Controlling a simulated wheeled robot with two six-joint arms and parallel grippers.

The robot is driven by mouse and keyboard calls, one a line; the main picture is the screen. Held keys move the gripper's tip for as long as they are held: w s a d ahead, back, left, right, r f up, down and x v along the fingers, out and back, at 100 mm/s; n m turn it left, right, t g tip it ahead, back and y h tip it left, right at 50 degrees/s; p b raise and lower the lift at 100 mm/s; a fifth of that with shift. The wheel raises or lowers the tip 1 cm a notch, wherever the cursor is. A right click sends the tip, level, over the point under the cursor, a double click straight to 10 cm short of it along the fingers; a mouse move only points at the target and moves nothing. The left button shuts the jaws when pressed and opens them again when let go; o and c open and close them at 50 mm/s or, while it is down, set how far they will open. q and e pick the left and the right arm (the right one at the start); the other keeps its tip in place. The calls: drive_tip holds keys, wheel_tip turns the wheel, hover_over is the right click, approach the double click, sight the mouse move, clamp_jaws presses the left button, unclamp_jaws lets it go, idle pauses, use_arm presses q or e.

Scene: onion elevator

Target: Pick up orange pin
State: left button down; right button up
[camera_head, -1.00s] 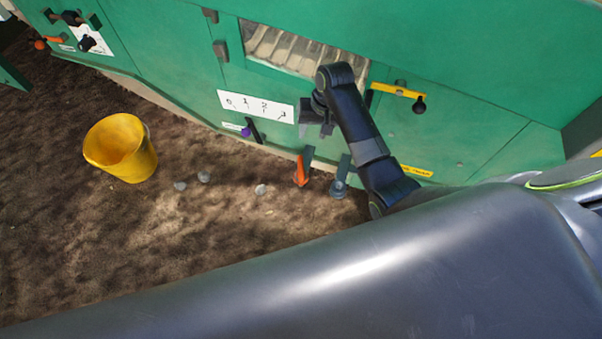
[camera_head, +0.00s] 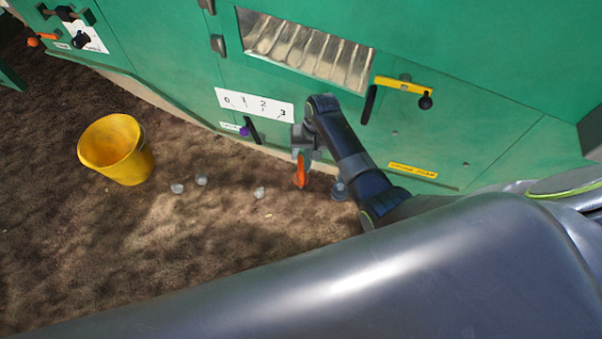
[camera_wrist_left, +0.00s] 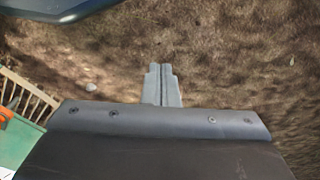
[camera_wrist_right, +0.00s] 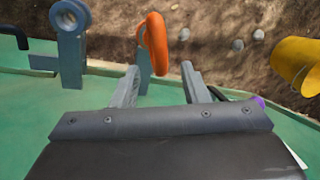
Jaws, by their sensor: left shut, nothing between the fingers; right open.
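The orange pin (camera_head: 301,174) hangs low on the front of the green machine, above the soil. In the right wrist view the orange pin (camera_wrist_right: 156,44) is a rounded orange loop beside a grey bracket, just beyond my fingertips. My right gripper (camera_head: 303,152) is right above the pin in the head view, partly covering its upper end. In its own wrist view my right gripper (camera_wrist_right: 160,75) is open, its fingers apart with nothing clearly between them. My left gripper (camera_wrist_left: 162,70) shows only in the left wrist view, shut and empty over bare soil.
A grey bracket with a round eye (camera_wrist_right: 70,40) stands left of the pin in the right wrist view. A yellow bucket (camera_head: 116,149) and several grey stones (camera_head: 259,193) are on the soil. The green panel (camera_head: 460,110) carries a lever with a purple knob (camera_head: 245,131).

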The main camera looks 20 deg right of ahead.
sight(302, 163)
drive_tip(key=f+b, duration=0.1)
drive_tip(key=f, duration=0.1)
drive_tip(key=a+f+b, duration=0.1)
drive_tip(key=f, duration=0.2)
drive_tip(key=shift+s+a+f, duration=0.1)
drive_tip(key=shift+s, duration=0.1)
drive_tip(key=shift+f+b, duration=0.25)
drive_tip(key=shift+b, duration=0.05)
use_arm(q)
drive_tip(key=r, duration=0.1)
drive_tip(key=w+t, duration=0.1)
drive_tip(key=r, duration=0.1)
drive_tip(key=shift+w+d+r+h, duration=0.25)
drive_tip(key=shift+d+r+h, duration=0.05)
drive_tip(key=shift+d+r, duration=0.1)
use_arm(e)
clamp_jaws()
